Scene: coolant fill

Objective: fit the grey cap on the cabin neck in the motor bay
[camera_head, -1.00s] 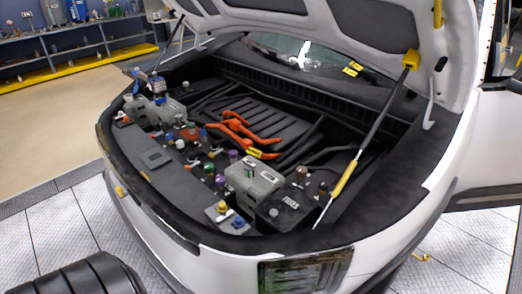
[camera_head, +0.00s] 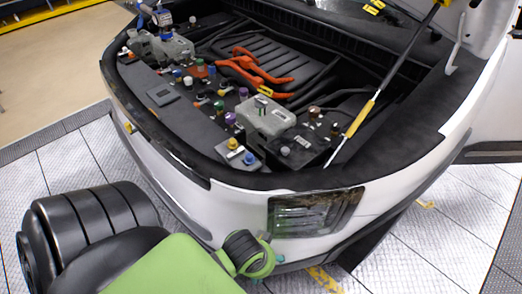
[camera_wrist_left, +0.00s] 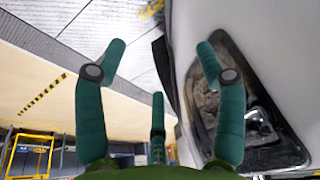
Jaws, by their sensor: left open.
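My left gripper shows open and empty in the left wrist view (camera_wrist_left: 160,50), its teal fingers spread beside the car's headlight (camera_wrist_left: 245,105). In the head view the left gripper (camera_head: 268,262) is mostly hidden behind my green wrist, low outside the bumper. In the motor bay a small light-grey cap (camera_head: 285,150) sits on the black box at the right front; I cannot tell whether it is the task's cap. I cannot pick out the cabin neck for sure among the several coloured caps and fittings. My right gripper is not in view.
A grey reservoir (camera_head: 265,118) and another (camera_head: 172,48) stand in the bay, with orange cables (camera_head: 245,68) behind. Yellow (camera_head: 233,143) and blue (camera_head: 249,158) caps sit at the front corner. The hood strut (camera_head: 385,85) crosses the right side. The bumper (camera_head: 170,185) lies between my arm and the bay.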

